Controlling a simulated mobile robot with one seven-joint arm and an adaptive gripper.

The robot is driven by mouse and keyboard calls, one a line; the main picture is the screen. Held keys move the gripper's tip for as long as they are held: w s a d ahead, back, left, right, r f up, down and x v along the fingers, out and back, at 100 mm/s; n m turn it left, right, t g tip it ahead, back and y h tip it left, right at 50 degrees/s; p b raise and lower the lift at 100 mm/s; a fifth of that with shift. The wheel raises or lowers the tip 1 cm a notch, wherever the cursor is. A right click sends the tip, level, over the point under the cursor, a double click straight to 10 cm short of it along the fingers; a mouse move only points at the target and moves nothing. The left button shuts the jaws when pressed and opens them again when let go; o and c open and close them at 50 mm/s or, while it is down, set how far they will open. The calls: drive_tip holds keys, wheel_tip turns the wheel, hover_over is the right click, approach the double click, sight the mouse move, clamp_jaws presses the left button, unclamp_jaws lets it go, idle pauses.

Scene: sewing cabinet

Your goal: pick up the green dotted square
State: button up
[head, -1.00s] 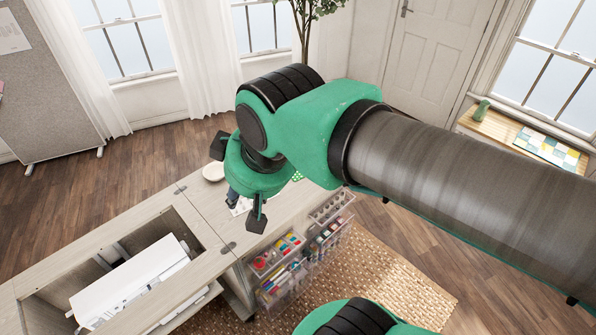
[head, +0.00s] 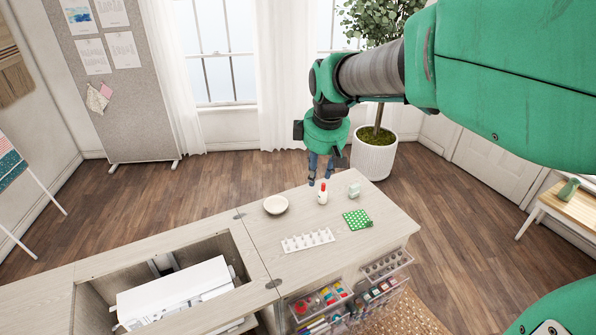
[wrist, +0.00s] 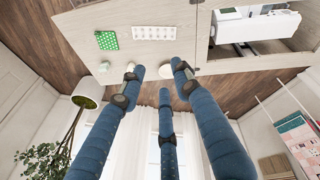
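The green dotted square (head: 357,219) lies flat on the pale wooden cabinet top (head: 265,240), towards its right end. It also shows in the wrist view (wrist: 107,40) at the upper left. My gripper (head: 320,172) hangs in the air near the far edge of the cabinet top, beyond and to the left of the square. In the wrist view its blue fingers (wrist: 158,78) are spread apart with nothing between them. The gripper is open and apart from the square.
A red-tipped white bottle (head: 322,194) and a small pale green object (head: 354,190) stand near the square. A bowl (head: 276,205) and a white pegged strip (head: 307,240) are to its left. A potted tree (head: 374,155) stands behind. Open drawers (head: 322,300) jut out in front.

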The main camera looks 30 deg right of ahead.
drive_tip(key=w+d+f+n, duration=0.3)
drive_tip(key=w+d+f, duration=0.4)
drive_tip(key=d, duration=0.3)
drive_tip(key=n+g+b, duration=0.2)
drive_tip(key=n+g, duration=0.1)
drive_tip(key=n, duration=0.3)
hover_over(369, 224)
wheel_tip(369, 224, down, 27)
drive_tip(key=shift+w+d+f+y, duration=0.1)
drive_tip(key=shift+w+d+y, duration=0.15)
drive_tip(key=shift+w+y, duration=0.15)
drive_tip(key=shift+f, duration=0.1)
drive_tip(key=shift+f+b, duration=0.65)
drive_tip(key=shift+f, duration=3.55)
drive_tip(key=shift+f+b, duration=0.8)
drive_tip(key=shift+f, duration=1.8)
